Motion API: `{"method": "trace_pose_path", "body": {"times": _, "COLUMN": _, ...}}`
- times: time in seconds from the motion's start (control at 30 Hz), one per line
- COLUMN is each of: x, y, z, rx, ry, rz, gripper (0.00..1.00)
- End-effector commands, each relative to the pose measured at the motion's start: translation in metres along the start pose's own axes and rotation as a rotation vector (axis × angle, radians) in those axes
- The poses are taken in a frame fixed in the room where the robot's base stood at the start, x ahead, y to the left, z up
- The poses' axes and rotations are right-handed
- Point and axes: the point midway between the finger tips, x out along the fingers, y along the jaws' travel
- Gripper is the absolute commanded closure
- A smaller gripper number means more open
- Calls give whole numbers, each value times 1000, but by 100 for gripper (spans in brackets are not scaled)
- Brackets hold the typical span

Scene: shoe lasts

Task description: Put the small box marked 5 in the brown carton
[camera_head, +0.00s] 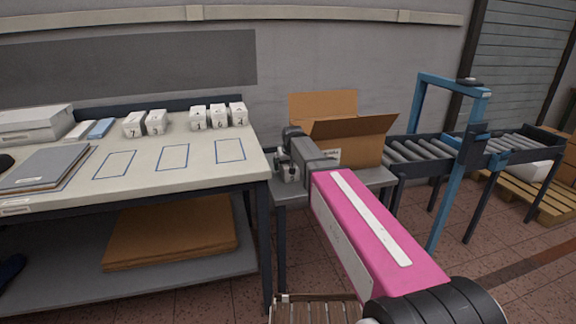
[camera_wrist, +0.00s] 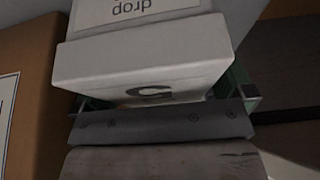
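The small white box (camera_wrist: 140,65) is held in my gripper (camera_wrist: 165,95) in the wrist view. Its dark mark looks like an upside-down 5, partly cut off by the gripper body. Greenish fingers show at its left and right sides. In the head view my gripper (camera_head: 287,170) is over the small grey side table (camera_head: 345,183), left of and in front of the brown carton (camera_head: 362,148). The carton is open with flaps raised; its inside is mostly hidden. Its labelled brown side (camera_wrist: 28,70) is at the left of the wrist view.
White numbered boxes (camera_head: 218,117) stand in two groups at the back of the long table (camera_head: 130,185). Grey folders (camera_head: 42,168) lie at its left. A roller conveyor (camera_head: 430,150) with a blue frame (camera_head: 452,190) is right of the carton.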

Motion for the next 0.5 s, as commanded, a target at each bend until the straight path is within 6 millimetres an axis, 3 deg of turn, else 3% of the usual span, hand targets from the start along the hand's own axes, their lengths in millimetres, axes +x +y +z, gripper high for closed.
{"method": "trace_pose_path", "body": {"times": 0.27, "x": -2, "y": 0, "z": -1, "rx": 0, "ry": 1, "rz": 0, "gripper": 0}}
{"method": "trace_pose_path", "body": {"times": 0.5, "x": -32, "y": 0, "z": 0, "rx": 0, "ry": 2, "rz": 0, "gripper": 0}}
